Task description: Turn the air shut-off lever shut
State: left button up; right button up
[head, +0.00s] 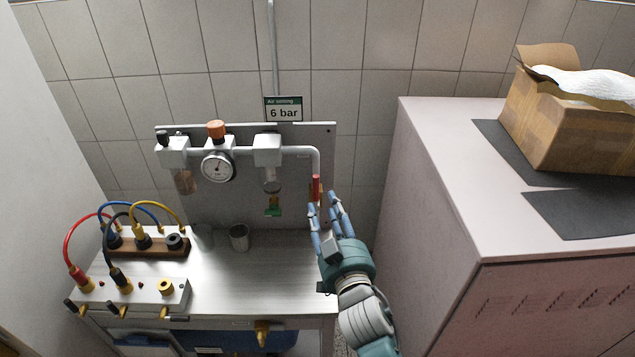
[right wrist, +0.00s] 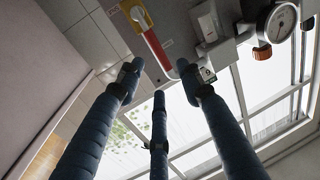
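The air shut-off lever (head: 316,187) is a red handle on the pipe at the right edge of the grey panel. In the right wrist view the red lever (right wrist: 157,50) lies along the pipe, beside a brass-coloured valve body (right wrist: 136,12). My right gripper (head: 325,205) is just below and right of the lever in the head view, and its fingertips partly cover the valve. In the right wrist view its three fingers (right wrist: 160,85) are spread, with nothing between them. Contact with the lever cannot be told. My left gripper is not in view.
A pressure gauge (head: 218,167) and a sign reading 6 bar (head: 284,109) are left of the lever. A metal cup (head: 239,238) and a cable box (head: 130,290) stand on the bench. A pale cabinet (head: 440,180) stands close on the right, bearing a cardboard box (head: 570,130).

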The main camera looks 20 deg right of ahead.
aim_at(318, 186)
jog(key=w, duration=0.3)
jog(key=w+p, duration=0.1)
jog(key=w, duration=0.2)
jog(key=w+d+p, duration=0.1)
jog(key=w, duration=0.2)
jog(key=shift+w+f, duration=0.1)
jog(key=shift+w, duration=0.1)
grip_shut()
